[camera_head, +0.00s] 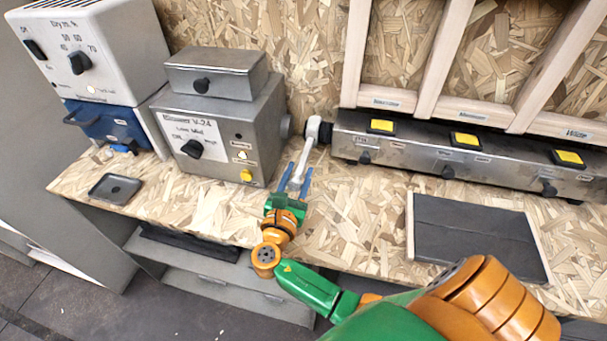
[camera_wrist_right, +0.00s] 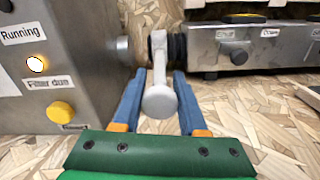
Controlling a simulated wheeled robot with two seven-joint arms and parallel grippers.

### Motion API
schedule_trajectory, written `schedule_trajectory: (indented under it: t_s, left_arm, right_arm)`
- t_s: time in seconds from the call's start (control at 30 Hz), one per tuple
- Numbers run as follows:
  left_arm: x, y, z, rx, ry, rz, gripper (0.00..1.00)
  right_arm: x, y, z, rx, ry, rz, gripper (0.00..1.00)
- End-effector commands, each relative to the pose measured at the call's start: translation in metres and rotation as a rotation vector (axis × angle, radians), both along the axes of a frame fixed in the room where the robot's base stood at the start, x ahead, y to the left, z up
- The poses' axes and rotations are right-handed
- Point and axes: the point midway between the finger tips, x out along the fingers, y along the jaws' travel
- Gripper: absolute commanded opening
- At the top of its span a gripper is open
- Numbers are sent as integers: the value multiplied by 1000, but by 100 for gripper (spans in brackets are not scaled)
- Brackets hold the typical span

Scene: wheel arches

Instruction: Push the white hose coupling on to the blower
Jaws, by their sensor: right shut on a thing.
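The white hose coupling (camera_head: 314,130) sits on the left end of the long grey manifold, at a short black hose. Its white handle reaches down toward me. In the right wrist view the coupling (camera_wrist_right: 158,48) stands upright, with a small gap to the round grey outlet (camera_wrist_right: 121,50) of the blower. The blower (camera_head: 222,133) is a grey metal box left of the coupling. My right gripper (camera_head: 297,176) is shut on the coupling's handle, one blue finger on each side. The handle's rounded end (camera_wrist_right: 160,102) faces the wrist camera. My left gripper is out of view.
The manifold (camera_head: 400,148) with yellow-labelled units runs along the back right. A dark pad (camera_head: 475,240) lies at the right front, a small black tray (camera_head: 115,188) at the left. A white dryer (camera_head: 95,55) stands far left. The wooden bench between is mostly bare.

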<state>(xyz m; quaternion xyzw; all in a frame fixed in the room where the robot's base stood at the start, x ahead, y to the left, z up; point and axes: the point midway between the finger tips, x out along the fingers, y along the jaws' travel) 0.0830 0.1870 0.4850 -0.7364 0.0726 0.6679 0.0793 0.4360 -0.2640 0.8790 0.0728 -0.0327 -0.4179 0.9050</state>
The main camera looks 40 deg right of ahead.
Motion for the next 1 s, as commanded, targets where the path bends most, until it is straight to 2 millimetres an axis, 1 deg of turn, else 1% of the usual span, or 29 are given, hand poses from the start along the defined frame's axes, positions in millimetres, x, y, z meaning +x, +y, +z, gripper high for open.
schedule_trajectory:
  t_s: [0.1,0.2,0.3,0.53,0.57,0.6,0.63,0.67,1.0]
  left_arm:
    - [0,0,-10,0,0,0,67]
    - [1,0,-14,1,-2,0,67]
    - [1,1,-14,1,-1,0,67]
    - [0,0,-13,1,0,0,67]
    - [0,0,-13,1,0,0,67]
    - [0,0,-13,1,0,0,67]
    - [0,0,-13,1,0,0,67]
    - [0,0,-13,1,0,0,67]
    - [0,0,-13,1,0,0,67]
  right_arm:
    - [16,12,-2,3,-9,0,0]
    - [24,20,0,1,-8,0,0]
    - [28,23,2,0,-8,3,0]
    - [27,23,3,0,-8,3,0]
    - [27,23,4,-1,-9,4,50]
    - [27,23,3,0,-8,4,60]
    - [27,23,3,0,-8,3,68]
    - [27,23,3,-1,-7,3,72]
    - [27,23,2,0,-5,1,72]
